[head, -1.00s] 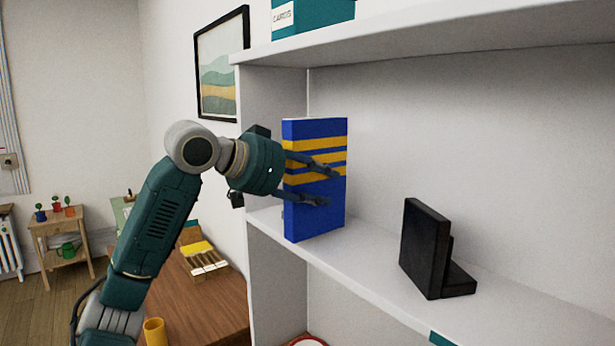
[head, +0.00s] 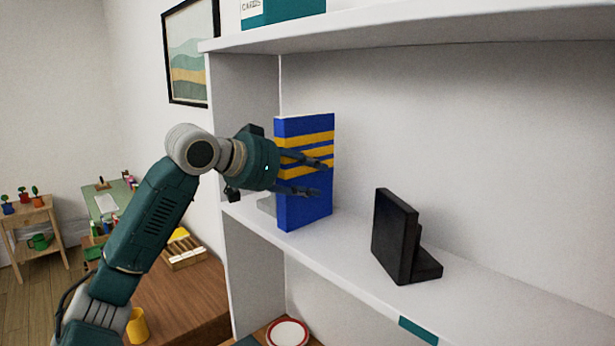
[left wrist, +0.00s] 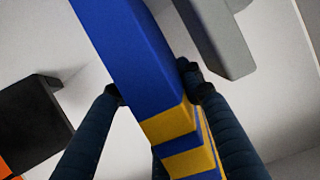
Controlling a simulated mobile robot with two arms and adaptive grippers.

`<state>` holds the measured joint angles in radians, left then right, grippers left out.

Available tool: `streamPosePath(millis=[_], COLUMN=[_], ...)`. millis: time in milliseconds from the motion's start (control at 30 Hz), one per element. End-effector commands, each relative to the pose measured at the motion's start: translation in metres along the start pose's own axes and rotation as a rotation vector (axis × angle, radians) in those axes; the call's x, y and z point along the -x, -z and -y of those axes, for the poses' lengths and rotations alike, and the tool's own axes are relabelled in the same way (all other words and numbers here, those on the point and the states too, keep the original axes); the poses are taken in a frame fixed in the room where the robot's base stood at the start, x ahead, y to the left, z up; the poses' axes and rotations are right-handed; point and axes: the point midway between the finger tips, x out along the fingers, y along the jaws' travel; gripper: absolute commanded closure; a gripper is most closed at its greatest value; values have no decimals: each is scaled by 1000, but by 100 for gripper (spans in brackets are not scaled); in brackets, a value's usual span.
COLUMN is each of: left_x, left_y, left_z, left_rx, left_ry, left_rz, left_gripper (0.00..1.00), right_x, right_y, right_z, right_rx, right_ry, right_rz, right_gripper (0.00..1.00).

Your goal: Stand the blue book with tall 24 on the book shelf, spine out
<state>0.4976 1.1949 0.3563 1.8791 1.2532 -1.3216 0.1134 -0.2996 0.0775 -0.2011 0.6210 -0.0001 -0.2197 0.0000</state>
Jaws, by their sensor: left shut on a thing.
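The blue book (head: 304,210) with yellow bands is upright above the middle board of the white book shelf (head: 350,262). I cannot tell whether its lower end touches the board. My left gripper (head: 322,177) comes in from the left, shut on the book, with fingers on either side of it. In the left wrist view the book (left wrist: 135,60) runs between the two dark fingers. No number can be read on it. My right gripper is not in view.
A black bookend (head: 396,236) stands to the right on the same board, with clear board between it and the book. A grey bookend (head: 267,205) shows partly behind the book's left side. A teal box (head: 290,12) sits on the board above.

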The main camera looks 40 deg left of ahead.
Motion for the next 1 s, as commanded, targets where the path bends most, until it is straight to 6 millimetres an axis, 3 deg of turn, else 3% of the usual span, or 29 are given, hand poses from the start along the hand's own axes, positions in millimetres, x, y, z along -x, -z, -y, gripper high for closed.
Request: streamPosePath(millis=[100,133,200,233,500,667,1000], left_x=[2,2,2,2,0,10,78], left_y=[3,3,3,3,-2,0,1], left_z=[0,0,0,0,0,0,0], left_rx=[-1,-1,-1,-1,1,1,-1], left_ry=[1,1,1,1,-1,0,1], left_rz=[-8,-8,-7,-7,5,1,-6], left_gripper=[100,56,42,40,40,40,40], right_x=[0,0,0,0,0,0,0], right_y=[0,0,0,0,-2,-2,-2], right_z=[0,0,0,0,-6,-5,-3], right_rx=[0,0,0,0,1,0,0], right_ry=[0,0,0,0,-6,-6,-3], right_rz=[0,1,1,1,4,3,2], right_gripper=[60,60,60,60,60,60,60])
